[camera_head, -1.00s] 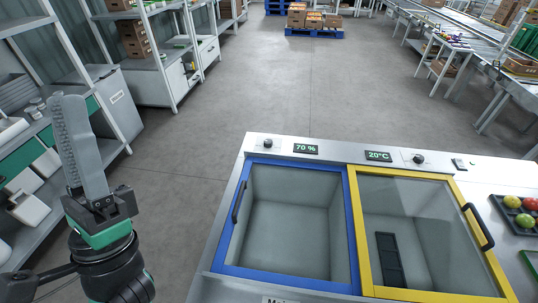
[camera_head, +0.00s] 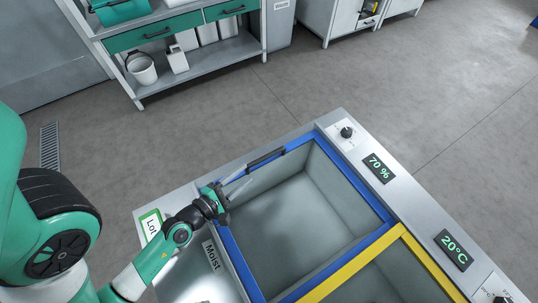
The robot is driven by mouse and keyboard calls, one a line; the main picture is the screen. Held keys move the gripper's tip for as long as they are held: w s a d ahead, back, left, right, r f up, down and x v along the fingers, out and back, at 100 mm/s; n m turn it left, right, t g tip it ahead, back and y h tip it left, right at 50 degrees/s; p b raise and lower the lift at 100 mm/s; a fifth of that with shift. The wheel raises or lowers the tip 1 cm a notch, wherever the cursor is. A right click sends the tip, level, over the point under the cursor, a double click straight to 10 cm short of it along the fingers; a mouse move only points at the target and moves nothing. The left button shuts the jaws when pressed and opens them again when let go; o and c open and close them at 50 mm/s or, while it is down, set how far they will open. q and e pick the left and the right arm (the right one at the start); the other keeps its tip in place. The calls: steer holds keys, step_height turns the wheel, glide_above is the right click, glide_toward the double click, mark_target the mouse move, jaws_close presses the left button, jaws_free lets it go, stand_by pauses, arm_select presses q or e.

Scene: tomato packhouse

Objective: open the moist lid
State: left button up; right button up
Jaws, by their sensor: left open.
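The moist lid has a blue frame (camera_head: 366,196) and a see-through pane over a grey, empty-looking bin. It appears to lie flat and shut. Its black handle (camera_head: 266,157) is on the frame's upper left side. The Moist label (camera_head: 212,256) is on the bench by the lid's lower left edge. My left gripper (camera_head: 238,186) is open, its fingers pointing up and right over the lid's left corner, a little short of the handle. I see nothing between its fingers. Whether it touches the frame cannot be told. My right gripper is out of view.
A yellow-framed lid (camera_head: 346,270) adjoins the blue one. A knob (camera_head: 346,132), a 70 % display (camera_head: 379,168) and a 20°C display (camera_head: 454,249) sit along the bench's right side. A Lot sign (camera_head: 151,225) lies at the left. Open floor separates the bench from a shelf (camera_head: 200,70).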

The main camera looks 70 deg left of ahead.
mark_target(267, 155)
arm_select(q)
steer(key=x, duration=0.1)
steer(key=p+x, duration=0.1)
steer(key=x, duration=0.1)
steer(key=shift+w+d+r+p, duration=0.1)
steer(key=shift+w+r+p, duration=0.05)
steer(key=shift+r+p, duration=0.15)
steer(key=x, duration=0.7)
steer(key=shift+w+f, duration=0.1)
steer(key=shift+f, duration=0.2)
steer(key=shift+w+a+f, duration=0.15)
steer(key=shift+w+a, duration=0.15)
steer(key=shift+w, duration=0.1)
steer(key=shift+c, duration=0.2)
jaws_close()
